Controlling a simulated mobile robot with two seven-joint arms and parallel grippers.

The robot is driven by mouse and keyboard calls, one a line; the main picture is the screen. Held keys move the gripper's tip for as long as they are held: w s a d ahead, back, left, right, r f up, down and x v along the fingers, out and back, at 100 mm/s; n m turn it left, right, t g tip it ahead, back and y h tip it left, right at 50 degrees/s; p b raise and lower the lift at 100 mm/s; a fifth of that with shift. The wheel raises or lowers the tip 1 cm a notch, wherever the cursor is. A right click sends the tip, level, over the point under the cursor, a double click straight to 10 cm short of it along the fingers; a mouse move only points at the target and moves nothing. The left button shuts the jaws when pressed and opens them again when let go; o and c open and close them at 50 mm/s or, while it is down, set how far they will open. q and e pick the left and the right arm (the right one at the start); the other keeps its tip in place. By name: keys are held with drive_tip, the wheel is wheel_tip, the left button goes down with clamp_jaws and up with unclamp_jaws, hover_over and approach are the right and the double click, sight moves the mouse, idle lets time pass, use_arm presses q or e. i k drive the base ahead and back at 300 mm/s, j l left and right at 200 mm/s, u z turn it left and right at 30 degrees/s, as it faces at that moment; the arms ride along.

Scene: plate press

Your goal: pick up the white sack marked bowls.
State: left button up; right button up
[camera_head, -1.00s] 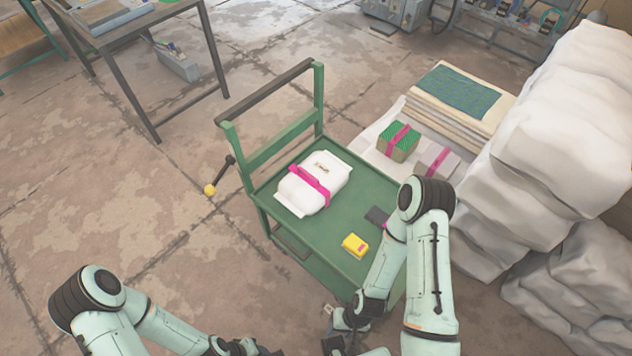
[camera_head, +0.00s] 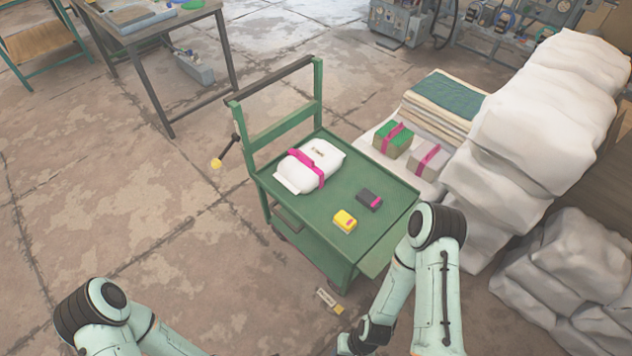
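The white sack (camera_head: 327,157) lies on the green cart (camera_head: 317,219) near its handle end. A magenta strap goes around it, and a small dark marking on its top is too small to read. Nothing touches the sack except the cart top. My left arm shows at the lower left, but its gripper is outside the picture. My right arm comes in at the lower right, in front of the cart's right corner. Its gripper is cut off or hidden at the bottom edge, well away from the sack.
A yellow box (camera_head: 344,221) and a dark box (camera_head: 369,200) share the cart top. To the right are a green strapped block (camera_head: 393,139), a grey strapped block (camera_head: 427,160) and large white sacks (camera_head: 545,115). A small item (camera_head: 329,300) lies on the floor. Floor left of the cart is open.

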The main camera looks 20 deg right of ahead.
sight(305, 168)
drive_tip(key=k+z, duration=0.3)
drive_tip(key=z, duration=0.2)
drive_tip(key=k+l+z, duration=0.2)
drive_tip(key=z, duration=2.1)
drive_tip(key=k+j+z, duration=0.25)
drive_tip(key=j, duration=0.15)
drive_tip(key=k+j+z, duration=0.1)
drive_tip(key=j+z, duration=0.15)
drive_tip(key=j, duration=0.15)
drive_tip(key=k+j, duration=0.15)
drive_tip(key=j, duration=0.25)
drive_tip(key=k+j, duration=0.2)
drive_tip(key=j, duration=0.15)
drive_tip(key=k+j, duration=0.15)
drive_tip(key=j, duration=0.25)
drive_tip(key=k+j, duration=0.15)
drive_tip(key=j, duration=0.2)
drive_tip(key=k+j, duration=0.2)
drive_tip(key=j, duration=0.2)
drive_tip(key=k+j, duration=0.15)
drive_tip(key=j, duration=0.2)
drive_tip(key=k+j, duration=0.15)
drive_tip(key=j, duration=0.25)
drive_tip(key=k+j, duration=0.2)
drive_tip(key=j, duration=0.2)
